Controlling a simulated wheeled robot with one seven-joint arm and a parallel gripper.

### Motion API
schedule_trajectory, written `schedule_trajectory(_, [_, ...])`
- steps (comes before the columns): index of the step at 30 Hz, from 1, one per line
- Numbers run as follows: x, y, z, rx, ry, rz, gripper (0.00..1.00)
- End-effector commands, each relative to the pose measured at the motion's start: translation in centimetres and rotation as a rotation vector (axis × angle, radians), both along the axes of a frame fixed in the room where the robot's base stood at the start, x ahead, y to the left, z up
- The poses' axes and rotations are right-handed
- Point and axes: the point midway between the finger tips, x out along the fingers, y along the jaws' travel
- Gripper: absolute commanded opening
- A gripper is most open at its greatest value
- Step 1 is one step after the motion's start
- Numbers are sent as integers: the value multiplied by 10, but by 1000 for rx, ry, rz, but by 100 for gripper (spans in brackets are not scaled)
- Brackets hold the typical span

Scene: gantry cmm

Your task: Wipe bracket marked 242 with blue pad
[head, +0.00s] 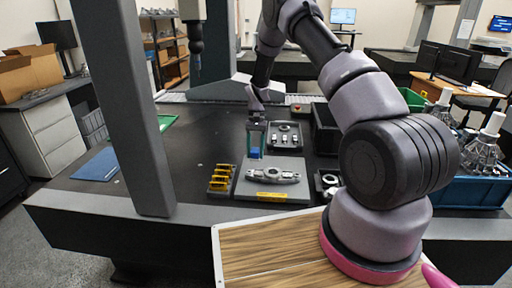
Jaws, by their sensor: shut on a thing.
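The blue pad (255,153) is a small bright blue block at the tip of my gripper (256,147). My gripper points down and is shut on the pad. The pad is above or at the far left edge of a grey plate (242,188), and I cannot tell whether it touches the plate. A silver metal bracket (272,175) lies flat on the plate, nearer to the camera and to the right of the pad. A yellow label (271,196) is at the plate's front edge; its text is too small to read.
A rack of yellow parts (221,179) stands left of the plate. A dark tray (286,137) with light parts lies behind it, and a small tray (327,182) is at the right. A grey gantry column (128,100) rises at the left. A vertical probe (195,45) hangs behind.

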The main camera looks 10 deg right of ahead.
Motion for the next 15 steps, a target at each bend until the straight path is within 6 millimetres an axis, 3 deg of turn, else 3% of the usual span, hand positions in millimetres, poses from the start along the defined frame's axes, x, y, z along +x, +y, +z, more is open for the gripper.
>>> schedule_trajectory(4, [0, 0, -8, 0, -1, 0, 4])
schedule_trajectory(15, [-4, -1, -8, -2, -2, -5, 4])
